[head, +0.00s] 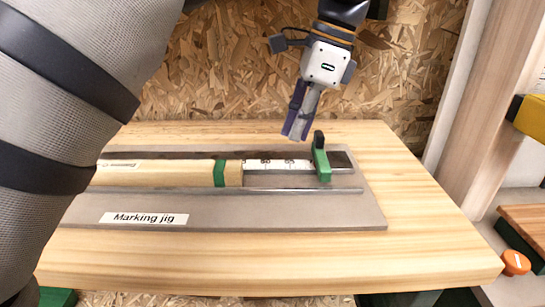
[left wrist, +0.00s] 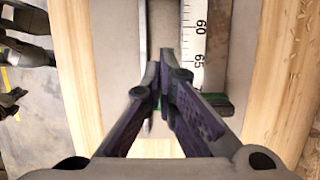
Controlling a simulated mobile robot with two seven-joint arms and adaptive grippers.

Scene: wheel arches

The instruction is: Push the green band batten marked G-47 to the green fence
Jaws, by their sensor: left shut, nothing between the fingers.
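The pale wooden batten (head: 165,174) with a green band (head: 219,173) lies along the channel of the marking jig. A small label (head: 121,165) on it is too small to read, and its left part is hidden behind my arm. The green fence (head: 321,160) stands across the channel to the right, with a clear gap between it and the batten's end. My left gripper (head: 294,137) is shut and empty, pointing down just left of the fence, apparently above the jig. In the left wrist view, its fingertips (left wrist: 163,60) meet in front of the green fence (left wrist: 217,103). My right gripper is out of view.
The grey jig plate (head: 300,215) with its "Marking jig" label lies on a wooden table (head: 430,225). Rails border the channel, and a white scale (head: 278,165) runs along it. A chipboard wall (head: 215,70) stands behind. The table's right front is clear.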

